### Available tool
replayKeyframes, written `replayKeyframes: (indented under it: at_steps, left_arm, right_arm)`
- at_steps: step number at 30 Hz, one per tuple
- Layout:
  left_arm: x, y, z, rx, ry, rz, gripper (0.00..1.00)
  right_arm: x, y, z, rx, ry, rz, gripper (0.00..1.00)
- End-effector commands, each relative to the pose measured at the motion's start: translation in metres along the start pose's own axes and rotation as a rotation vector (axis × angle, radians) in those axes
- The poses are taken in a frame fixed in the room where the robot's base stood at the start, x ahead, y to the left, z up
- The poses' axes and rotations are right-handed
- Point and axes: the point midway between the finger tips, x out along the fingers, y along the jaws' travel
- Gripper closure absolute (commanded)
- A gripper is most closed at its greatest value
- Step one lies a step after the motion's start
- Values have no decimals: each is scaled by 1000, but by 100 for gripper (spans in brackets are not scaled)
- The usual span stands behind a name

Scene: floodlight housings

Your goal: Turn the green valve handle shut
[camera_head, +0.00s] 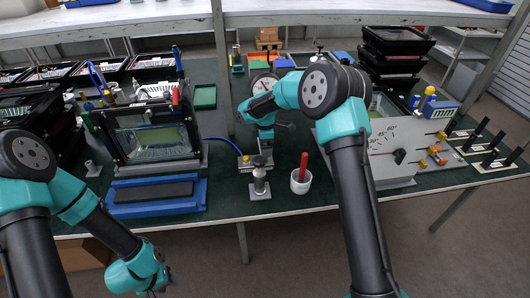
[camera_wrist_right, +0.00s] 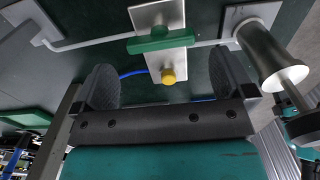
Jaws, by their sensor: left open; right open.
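The green valve handle (camera_wrist_right: 160,40) is a short bar across a pale metal plate (camera_wrist_right: 155,14) in the right wrist view. It lies roughly along the grey pipe (camera_wrist_right: 95,43). A yellow knob (camera_wrist_right: 168,75) sits on the plate's near end. My right gripper (camera_wrist_right: 166,82) is open and empty, its fingers either side of the knob's end of the plate, with the handle ahead of them and apart. In the head view my right wrist hides the handle. My left gripper (camera_head: 153,288) is open and empty at the lower edge, off the table's front.
A metal cylinder (camera_wrist_right: 262,52) stands close to the right finger. A white cup (camera_head: 301,183) with a red tool, a blue tray (camera_head: 198,190) and a grey dial panel (camera_head: 385,175) are nearby. Shelves run along the back.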

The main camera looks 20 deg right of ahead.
Motion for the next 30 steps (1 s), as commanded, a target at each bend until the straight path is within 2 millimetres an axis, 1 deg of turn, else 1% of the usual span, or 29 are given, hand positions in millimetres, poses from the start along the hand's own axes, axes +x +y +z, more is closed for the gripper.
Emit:
replayKeyframes:
  at_steps: [1,3,6,9,13,20,30]
  left_arm:
    - [0,0,0,0,0,0,57]
    - [0,0,0,0,0,0,57]
    - [0,0,0,0,0,0,57]
    - [0,0,0,0,0,0,57]
    - [0,0,0,0,0,0,57]
    - [0,0,0,0,0,0,57]
    - [0,0,0,0,0,0,57]
  right_arm:
    - [10,-1,0,-1,-2,-4,0]
    - [21,-1,0,-1,-1,-3,0]
    - [33,0,0,-1,0,-2,0]
    - [41,0,0,-1,-1,-2,0]
    - [45,0,0,-1,-1,-1,0]
    - [45,0,0,-1,0,0,0]
    - [45,0,0,-1,0,0,33]
